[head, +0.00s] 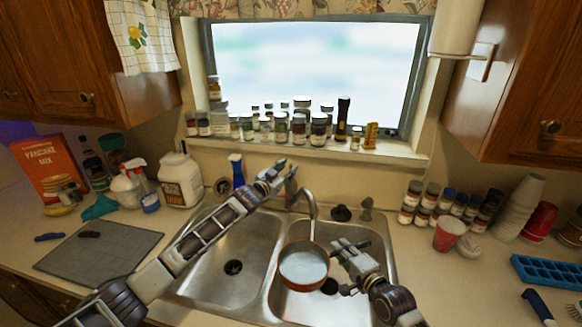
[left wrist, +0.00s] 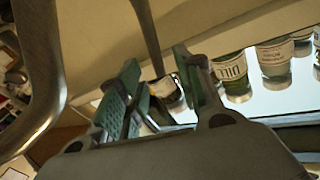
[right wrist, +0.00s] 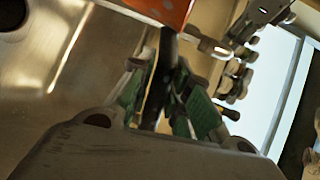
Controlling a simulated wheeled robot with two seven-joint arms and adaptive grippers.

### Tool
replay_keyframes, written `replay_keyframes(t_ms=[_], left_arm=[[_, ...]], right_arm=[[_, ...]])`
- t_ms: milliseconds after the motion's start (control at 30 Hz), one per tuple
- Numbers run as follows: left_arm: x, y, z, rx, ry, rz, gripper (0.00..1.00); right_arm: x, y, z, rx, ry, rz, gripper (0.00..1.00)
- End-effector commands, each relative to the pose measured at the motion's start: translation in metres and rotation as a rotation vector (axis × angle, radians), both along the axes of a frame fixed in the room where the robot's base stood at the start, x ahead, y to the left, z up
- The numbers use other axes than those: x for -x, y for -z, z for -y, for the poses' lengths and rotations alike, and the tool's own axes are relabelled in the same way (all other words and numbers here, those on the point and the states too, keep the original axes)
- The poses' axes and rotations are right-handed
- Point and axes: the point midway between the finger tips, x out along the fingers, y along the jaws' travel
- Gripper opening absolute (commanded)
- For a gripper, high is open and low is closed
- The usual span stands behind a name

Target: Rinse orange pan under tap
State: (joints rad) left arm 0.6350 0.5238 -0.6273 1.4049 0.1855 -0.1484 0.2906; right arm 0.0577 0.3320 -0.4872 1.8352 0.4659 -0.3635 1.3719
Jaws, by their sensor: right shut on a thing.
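The orange pan (head: 304,288) is over the right sink basin, below the curved tap spout (head: 312,197). Its pale inside faces up; whether it holds water is unclear. My right gripper (head: 342,264) is at the pan's right side. In the right wrist view, its fingers are shut on the dark handle (right wrist: 167,52), with the orange pan side (right wrist: 160,9) just beyond. My left gripper (head: 276,172) is raised behind the sink by the tap. In the left wrist view, its fingers (left wrist: 160,85) are apart, with a slim metal lever (left wrist: 149,38) near the gap; contact is unclear.
The left basin (head: 215,262) is empty, with my left arm across it. Bottles and jars (head: 300,122) line the windowsill behind. A blue spray bottle (head: 237,170) stands left of the tap. A red cup (head: 449,235) and several jars crowd the right counter. A grey mat (head: 120,245) lies left.

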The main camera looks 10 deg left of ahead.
Motion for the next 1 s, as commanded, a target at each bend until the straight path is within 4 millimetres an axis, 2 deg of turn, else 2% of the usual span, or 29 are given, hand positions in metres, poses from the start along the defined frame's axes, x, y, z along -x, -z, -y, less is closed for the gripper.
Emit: replay_keyframes(t_ms=[400,933,1000], left_arm=[[-0.025,0.000,0.009,0.000,0.000,0.000,0.35],[-0.030,0.000,0.011,0.000,0.000,0.000,0.35],[-0.030,0.000,0.011,0.000,0.000,0.000,0.27]], right_arm=[[0.000,-0.002,0.000,-0.003,0.000,0.003,0.00],[0.000,-0.002,0.000,-0.003,0.000,0.003,0.00],[0.000,-0.002,0.000,-0.003,0.000,0.003,0.00]])
